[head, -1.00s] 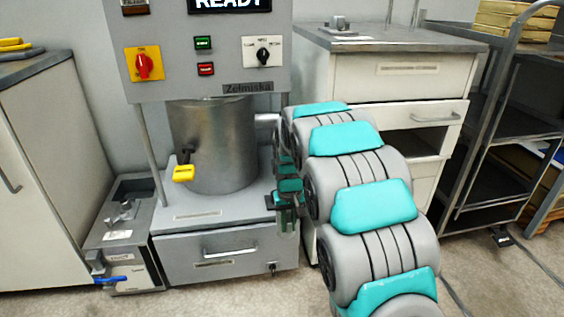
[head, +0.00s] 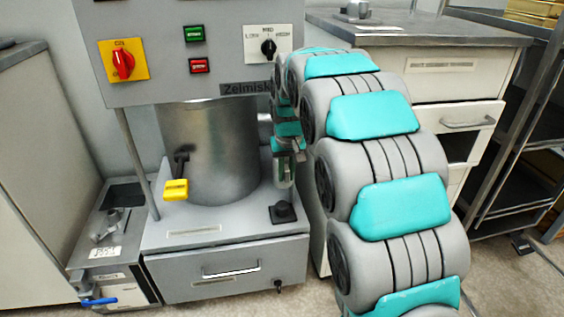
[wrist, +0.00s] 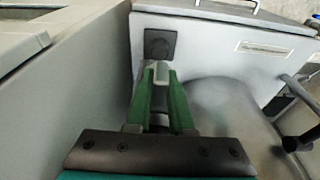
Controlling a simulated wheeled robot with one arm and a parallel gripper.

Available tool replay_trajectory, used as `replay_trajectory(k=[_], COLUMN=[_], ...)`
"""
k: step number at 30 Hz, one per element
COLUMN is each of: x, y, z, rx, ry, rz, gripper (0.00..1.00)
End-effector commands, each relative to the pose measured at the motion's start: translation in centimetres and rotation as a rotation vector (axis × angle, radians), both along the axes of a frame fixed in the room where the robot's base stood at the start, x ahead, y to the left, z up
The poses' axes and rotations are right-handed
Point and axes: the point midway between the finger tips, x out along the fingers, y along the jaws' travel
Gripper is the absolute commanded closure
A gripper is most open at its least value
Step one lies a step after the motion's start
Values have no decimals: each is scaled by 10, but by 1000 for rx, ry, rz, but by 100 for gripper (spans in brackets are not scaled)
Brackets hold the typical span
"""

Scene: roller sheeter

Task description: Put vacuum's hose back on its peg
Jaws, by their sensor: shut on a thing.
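My gripper (head: 285,170) is over the right side of the grey machine's base. In the wrist view its green fingers (wrist: 157,88) close on a small pale grey piece (wrist: 159,71). I cannot tell whether this piece is part of the hose. A black square fitting with a raised round middle (head: 283,212) sits on the base below my gripper; it also shows in the wrist view (wrist: 159,44), beyond the fingertips and apart from them. The machine has a metal cylinder (head: 215,145). No clear hose or hose peg shows; my arm hides part of the right side.
A yellow-handled lever (head: 175,189) sticks out in front of the cylinder. A small grey unit with a blue handle (head: 98,300) stands at left. A drawer cabinet (head: 455,75) is close on the right, with a dark rack (head: 530,165) beyond it.

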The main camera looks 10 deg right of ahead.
Motion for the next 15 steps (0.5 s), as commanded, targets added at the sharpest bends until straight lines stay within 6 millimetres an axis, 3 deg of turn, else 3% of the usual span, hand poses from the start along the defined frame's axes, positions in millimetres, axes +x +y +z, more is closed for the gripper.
replay_trajectory(k=[8, 15], x=[1, 0], y=[0, 0], z=[-8, -30], rx=[0, 0], ry=[-6, -3], rz=[0, 0], gripper=[100, 100])
